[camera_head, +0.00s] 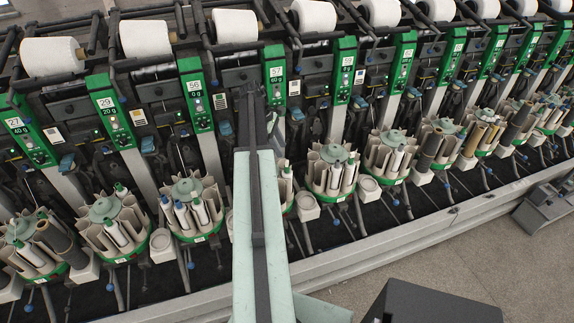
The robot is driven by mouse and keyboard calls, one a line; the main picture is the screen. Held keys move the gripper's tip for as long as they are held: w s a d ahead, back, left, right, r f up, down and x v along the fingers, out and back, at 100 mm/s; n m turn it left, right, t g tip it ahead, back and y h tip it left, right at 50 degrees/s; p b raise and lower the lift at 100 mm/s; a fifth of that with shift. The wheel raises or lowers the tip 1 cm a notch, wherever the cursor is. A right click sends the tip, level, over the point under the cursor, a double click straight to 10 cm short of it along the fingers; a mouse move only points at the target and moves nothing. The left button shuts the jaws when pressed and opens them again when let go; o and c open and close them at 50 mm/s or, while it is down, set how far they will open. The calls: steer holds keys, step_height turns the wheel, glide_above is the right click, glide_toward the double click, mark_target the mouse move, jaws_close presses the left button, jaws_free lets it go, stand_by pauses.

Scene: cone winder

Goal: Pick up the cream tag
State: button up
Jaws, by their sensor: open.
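Several small pale tags sit on the dark front of the winder, beside the green numbered panels. Others are a pale tag (138,117) and a tag (53,133) farther left, and a tag (359,77) farther right. They are too small to tell which one is the cream tag of the task. My gripper (256,98) is at the far end of my arm, small and dark against the machine, open, with no tag visible in it.
White yarn cones (234,26) line the top of the winder. Round bobbin magazines (192,205) stand along its lower front with small cups between them. A pale rail (400,233) edges the base. Grey floor (430,265) is open at lower right, beside a dark box (430,303).

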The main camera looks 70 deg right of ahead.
mark_target(287, 163)
steer(key=b+x, duration=0.2)
steer(key=x, duration=0.1)
steer(key=b+x, duration=0.3)
steer(key=shift+a+f, duration=0.25)
steer(key=shift+f, duration=0.15)
steer(key=shift+r, duration=0.2)
steer(key=c, duration=0.9)
